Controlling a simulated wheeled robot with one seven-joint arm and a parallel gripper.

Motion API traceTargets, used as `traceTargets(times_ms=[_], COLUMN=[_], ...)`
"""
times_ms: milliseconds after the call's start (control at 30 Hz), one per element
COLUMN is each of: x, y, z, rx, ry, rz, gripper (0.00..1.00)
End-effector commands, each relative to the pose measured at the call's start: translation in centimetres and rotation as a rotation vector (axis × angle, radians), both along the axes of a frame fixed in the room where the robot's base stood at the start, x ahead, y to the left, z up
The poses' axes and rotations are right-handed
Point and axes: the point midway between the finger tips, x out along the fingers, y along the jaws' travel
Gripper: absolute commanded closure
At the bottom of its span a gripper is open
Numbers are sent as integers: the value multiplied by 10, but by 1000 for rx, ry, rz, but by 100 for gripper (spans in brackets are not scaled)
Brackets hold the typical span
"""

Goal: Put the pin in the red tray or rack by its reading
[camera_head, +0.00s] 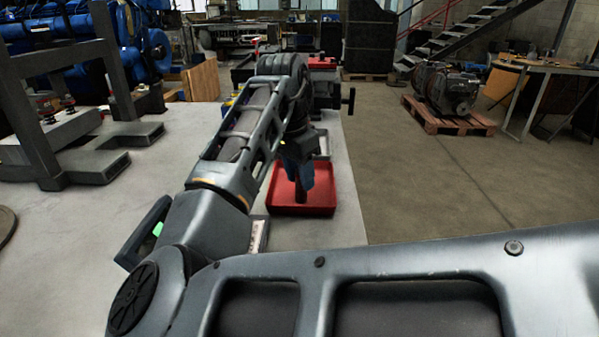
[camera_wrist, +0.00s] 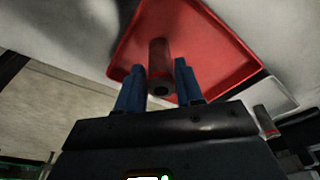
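My gripper (camera_wrist: 160,66) is over the red tray (camera_wrist: 222,52), with its two blue fingers on either side of the pin (camera_wrist: 161,52). The pin is a grey-brown cylinder with a dark hole in its near end. The fingers appear to be closed on it, and it points down towards the tray floor. Whether its far end touches the floor cannot be told. In the head view, my gripper (camera_head: 300,172) hangs over the red tray (camera_head: 320,200). The dark pin (camera_head: 301,192) shows below the fingers.
A grey tray (camera_head: 321,145) lies behind the red tray. A dark cylinder with a red band (camera_wrist: 265,121) stands near a pale tray (camera_wrist: 283,97) in the wrist view. A device with a green screen (camera_head: 157,229) is at the left, partly behind my arm. Bare bench (camera_head: 345,215) lies beside the red tray.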

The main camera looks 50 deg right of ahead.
Motion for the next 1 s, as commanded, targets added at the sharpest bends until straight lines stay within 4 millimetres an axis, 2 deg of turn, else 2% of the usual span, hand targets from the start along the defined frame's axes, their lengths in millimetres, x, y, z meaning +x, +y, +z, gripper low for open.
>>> traceTargets(times_ms=[33,200,433,567,667,1000], x=[0,0,0,1,1,3], y=[0,0,0,1,4,16], z=[0,0,1,10,24,91], rx=[0,0,1,1,-1,0], ry=[0,0,-1,-1,-3,-3], rz=[0,0,0,-1,0,0], gripper=[58,44,44,44,44,44])
